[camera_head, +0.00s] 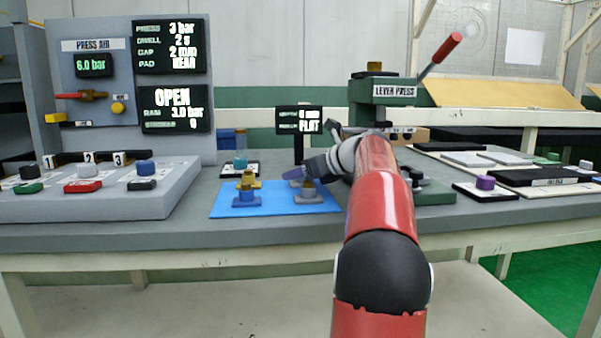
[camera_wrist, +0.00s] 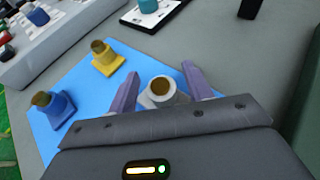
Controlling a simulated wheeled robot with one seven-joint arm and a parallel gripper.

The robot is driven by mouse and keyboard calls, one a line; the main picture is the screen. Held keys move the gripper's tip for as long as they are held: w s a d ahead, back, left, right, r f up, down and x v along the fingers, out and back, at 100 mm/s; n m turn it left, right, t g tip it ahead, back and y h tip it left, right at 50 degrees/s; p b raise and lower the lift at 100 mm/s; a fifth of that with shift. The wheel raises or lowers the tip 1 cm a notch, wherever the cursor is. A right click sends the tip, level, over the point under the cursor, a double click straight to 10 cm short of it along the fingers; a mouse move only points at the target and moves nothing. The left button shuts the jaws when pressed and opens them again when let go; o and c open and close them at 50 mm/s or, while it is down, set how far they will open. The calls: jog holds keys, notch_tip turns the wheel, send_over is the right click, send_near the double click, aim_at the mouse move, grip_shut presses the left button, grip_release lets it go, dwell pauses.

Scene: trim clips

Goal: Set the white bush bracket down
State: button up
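The white bush bracket (camera_wrist: 156,100), with a brown-lined bore, stands upright near the right side of the blue mat (camera_wrist: 85,85). In the head view the bracket (camera_head: 308,196) looks grey in shade and seems to rest on the mat. My gripper (camera_wrist: 160,74) is right over it, with one purple finger on each side of its collar. The fingers look spread, with a narrow gap to the collar. The near part of its base is hidden by the gripper body. A yellow bracket (camera_wrist: 106,60) and a blue bracket (camera_wrist: 53,104) stand apart on the mat to the left.
A teal-topped piece (camera_head: 240,163) stands on a pad behind the mat. A small display post (camera_head: 299,147) is behind the gripper. The lever press (camera_head: 385,100) stands to the right. A grey block with numbered stations (camera_head: 105,202) is on the left. The mat's front strip is clear.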

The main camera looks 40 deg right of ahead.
jog(key=shift+s+r, duration=0.1)
jog(key=shift+r, duration=0.1)
jog(key=p+v, duration=0.1)
jog(key=v, duration=1)
jog(key=shift+s+d+r, duration=0.1)
jog(key=shift+s+d, duration=0.05)
jog(key=shift+s, duration=0.25)
